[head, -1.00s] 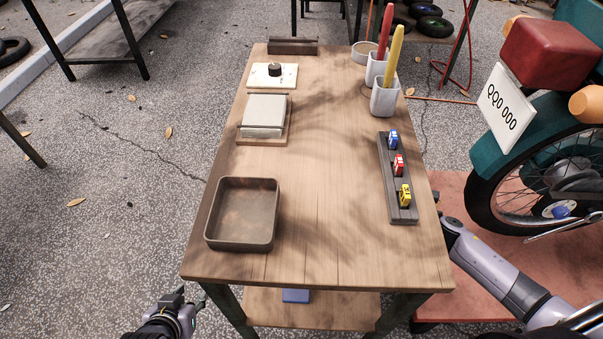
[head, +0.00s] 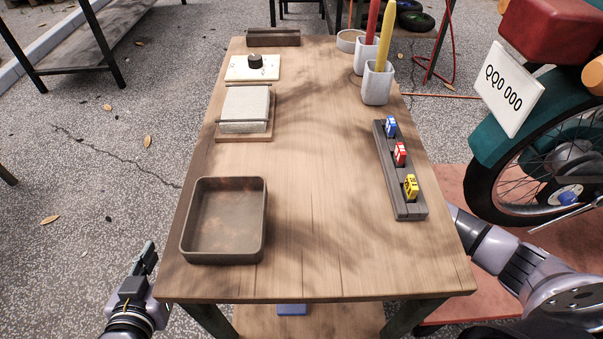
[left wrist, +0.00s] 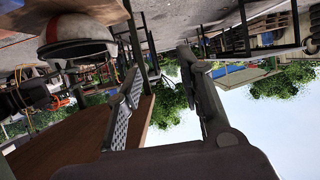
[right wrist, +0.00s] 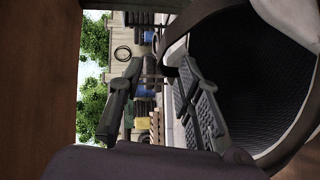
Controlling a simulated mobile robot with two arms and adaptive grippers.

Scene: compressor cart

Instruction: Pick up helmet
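In the right wrist view a large round opening with a dark mesh lining and pale rim, seemingly the helmet (right wrist: 255,75), fills the right side. My right gripper (right wrist: 155,75) is open with one finger overlapping this rim; I cannot tell whether it touches. The table hides it in the head view. My left gripper (head: 150,250) is open and empty beside the table's left front corner; its fingers (left wrist: 160,70) are spread.
A motorcycle (head: 500,145) stands close on the right.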

